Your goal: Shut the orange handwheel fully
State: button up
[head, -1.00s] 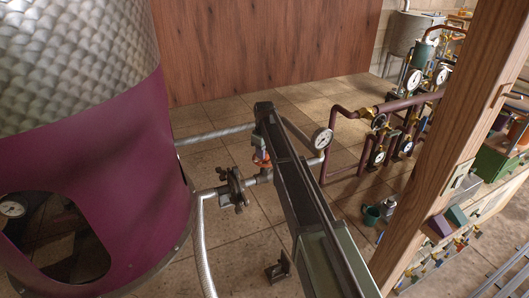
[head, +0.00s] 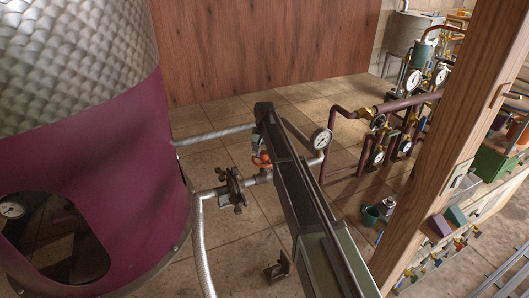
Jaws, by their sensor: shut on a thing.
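The orange handwheel (head: 262,161) sits on a grey pipe fitting between the maroon still and the round gauge. Only part of its rim shows, because my arm covers its right side. My gripper (head: 260,150) is at the wheel, under the far end of my dark arm. It is shut on the handwheel. The fingertips are small and mostly hidden, so the exact grip on the rim cannot be made out.
The maroon still (head: 130,170) fills the left. A dark valve (head: 232,188) stands left of the wheel, and a pressure gauge (head: 321,138) is to its right. A wooden post (head: 440,140) rises at the right. Tiled floor is clear behind.

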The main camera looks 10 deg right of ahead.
aim_at(266, 152)
jog(key=m, duration=0.4)
jog(key=shift+s+d+m, duration=0.1)
jog(key=shift+m, duration=0.2)
jog(key=m, duration=0.4)
jog(key=shift+m, duration=0.3)
jog(key=o, duration=0.9)
jog(key=shift+o, duration=0.2)
notch_tip(266, 152, up, 11)
jog(key=p, duration=1.1)
